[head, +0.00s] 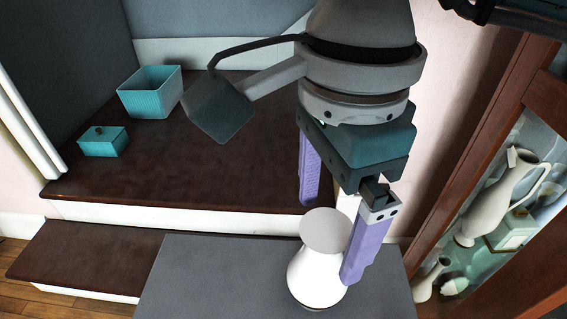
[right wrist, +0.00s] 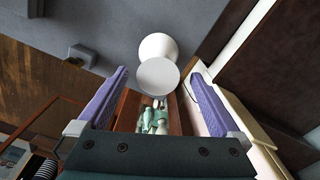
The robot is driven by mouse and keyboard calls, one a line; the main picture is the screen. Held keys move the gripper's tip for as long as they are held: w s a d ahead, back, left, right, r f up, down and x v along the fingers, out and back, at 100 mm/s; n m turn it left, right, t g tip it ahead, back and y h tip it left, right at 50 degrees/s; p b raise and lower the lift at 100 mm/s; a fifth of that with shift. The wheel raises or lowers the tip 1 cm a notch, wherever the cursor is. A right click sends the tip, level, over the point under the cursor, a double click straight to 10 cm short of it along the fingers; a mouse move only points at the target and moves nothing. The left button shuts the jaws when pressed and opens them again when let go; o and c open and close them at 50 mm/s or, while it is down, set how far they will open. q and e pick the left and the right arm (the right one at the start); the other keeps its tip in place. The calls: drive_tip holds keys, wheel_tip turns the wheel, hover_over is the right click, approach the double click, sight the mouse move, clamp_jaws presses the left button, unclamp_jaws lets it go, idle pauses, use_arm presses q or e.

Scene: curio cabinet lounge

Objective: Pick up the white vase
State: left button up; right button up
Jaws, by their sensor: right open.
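The white vase (head: 318,278), narrow at the waist with a flat round top, stands upright on a grey surface (head: 220,285). My right gripper (head: 331,240) is open above and around the upper part of the vase. One purple finger is behind and left of it, and the other is in front of its right side. In the right wrist view the vase (right wrist: 158,48) appears between the fingertips and just beyond them, with nothing held. I cannot tell whether a finger touches it. My left gripper is not in view.
A wood-framed cabinet (head: 470,150) at right holds a white pitcher (head: 490,205) and other pieces. The grey surface left of the vase is clear.

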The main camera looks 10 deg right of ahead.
sight(320, 266)
wheel_tip(320, 266, down, 6)
drive_tip(key=shift+s+a+f, duration=0.1)
drive_tip(key=shift+s, duration=0.05)
drive_tip(key=shift+c, duration=0.2)
clamp_jaws()
idle(0.7)
